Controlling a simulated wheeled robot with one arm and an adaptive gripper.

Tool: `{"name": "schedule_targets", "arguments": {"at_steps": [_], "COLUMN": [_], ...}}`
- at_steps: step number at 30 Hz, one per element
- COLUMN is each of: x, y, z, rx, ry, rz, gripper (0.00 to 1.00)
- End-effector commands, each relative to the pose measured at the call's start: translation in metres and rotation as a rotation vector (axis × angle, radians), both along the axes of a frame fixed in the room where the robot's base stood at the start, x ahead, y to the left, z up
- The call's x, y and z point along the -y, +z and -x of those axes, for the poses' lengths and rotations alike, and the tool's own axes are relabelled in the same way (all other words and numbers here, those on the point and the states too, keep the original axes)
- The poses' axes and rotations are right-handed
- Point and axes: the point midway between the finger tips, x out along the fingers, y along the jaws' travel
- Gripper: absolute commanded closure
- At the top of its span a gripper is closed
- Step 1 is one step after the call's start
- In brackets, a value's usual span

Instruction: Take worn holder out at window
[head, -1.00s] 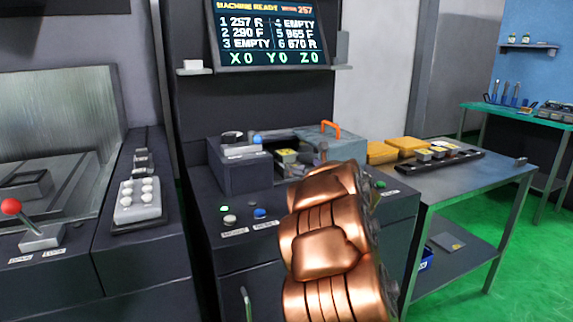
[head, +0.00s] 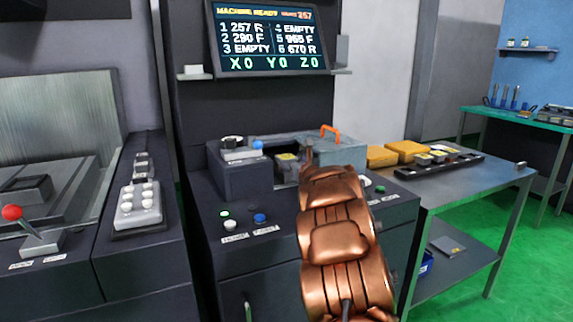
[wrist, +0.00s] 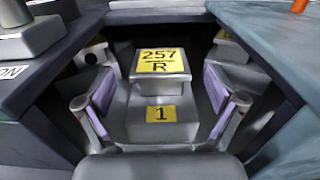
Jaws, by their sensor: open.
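The holder marked 257 R (wrist: 160,62) is a grey block with a yellow label. It sits in the window opening above a grey seat labelled 1 (wrist: 162,114); in the head view it shows small (head: 286,157). My gripper (wrist: 160,108) is open, with a purple-padded finger on each side of the holder and seat. Clear gaps show, and neither finger visibly touches the holder. In the head view my copper-coloured arm hides most of the gripper and part of the window. The screen (head: 268,38) reads 1 257 R and appears to show worn 257.
Dark window walls stand close on both sides of my gripper. A grey cover with an orange handle (head: 330,131) is at the window's right. A control box (head: 240,160) stands at its left. A side table (head: 470,178) on the right holds yellow blocks and a dark rack (head: 440,166).

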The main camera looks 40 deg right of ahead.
Motion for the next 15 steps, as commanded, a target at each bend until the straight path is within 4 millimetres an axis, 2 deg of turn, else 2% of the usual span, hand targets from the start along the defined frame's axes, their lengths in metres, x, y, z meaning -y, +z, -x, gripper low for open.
{"name": "schedule_targets", "arguments": {"at_steps": [9,15], "x": [0.01,0.012], "y": [0.001,0.001], "z": [-0.032,-0.036], "rx": [-0.001,-0.001], "ry": [0.001,-0.001], "rz": [-0.001,-0.001], "gripper": [0.06,0.06]}}
